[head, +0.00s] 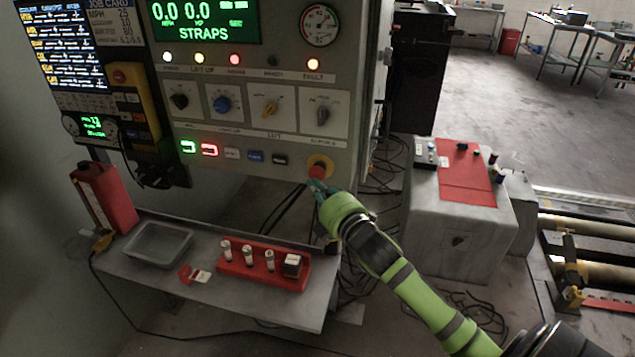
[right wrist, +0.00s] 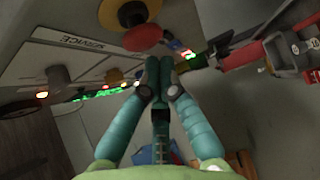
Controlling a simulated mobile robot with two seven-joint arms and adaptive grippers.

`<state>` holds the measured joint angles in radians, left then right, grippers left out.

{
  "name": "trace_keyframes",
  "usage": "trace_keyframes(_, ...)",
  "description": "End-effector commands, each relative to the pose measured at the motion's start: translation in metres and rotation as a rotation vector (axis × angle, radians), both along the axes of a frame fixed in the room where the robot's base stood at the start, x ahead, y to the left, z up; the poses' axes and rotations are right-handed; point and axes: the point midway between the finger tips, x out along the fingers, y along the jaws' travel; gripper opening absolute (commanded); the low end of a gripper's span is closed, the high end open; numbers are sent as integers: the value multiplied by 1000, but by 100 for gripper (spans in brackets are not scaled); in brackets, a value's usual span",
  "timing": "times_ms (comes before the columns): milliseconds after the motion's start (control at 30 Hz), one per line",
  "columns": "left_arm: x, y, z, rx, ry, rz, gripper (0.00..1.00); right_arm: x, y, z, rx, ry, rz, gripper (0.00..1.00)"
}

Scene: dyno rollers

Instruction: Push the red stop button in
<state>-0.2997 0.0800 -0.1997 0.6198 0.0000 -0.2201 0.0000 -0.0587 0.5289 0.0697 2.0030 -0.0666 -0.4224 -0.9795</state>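The red stop button (head: 317,171) sits on a yellow ring at the lower right of the control panel. It shows as a round red cap on a short stem in the right wrist view (right wrist: 143,38), standing out from its yellow base (right wrist: 120,12). My right gripper (head: 317,186) is right at the button's lower edge in the head view. In the right wrist view its two teal fingers (right wrist: 159,64) are closed together with nothing between them, their tips just below the red cap. I cannot tell whether they touch it. My left gripper is not in view.
The panel's knobs (head: 222,104) and lit buttons (head: 209,150) lie left of the stop button. Below is a shelf (head: 230,300) with a grey tray (head: 160,244) and a red holder (head: 262,269). A grey cabinet (head: 450,230) stands right. Cables hang behind my right arm.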

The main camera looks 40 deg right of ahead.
Motion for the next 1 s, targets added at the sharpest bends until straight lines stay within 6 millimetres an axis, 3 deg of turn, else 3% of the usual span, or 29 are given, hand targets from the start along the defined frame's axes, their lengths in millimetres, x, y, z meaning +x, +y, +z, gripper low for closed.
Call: trace_keyframes(1000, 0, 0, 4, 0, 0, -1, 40, 18, -25, 3, -3, -5, -6, 0)
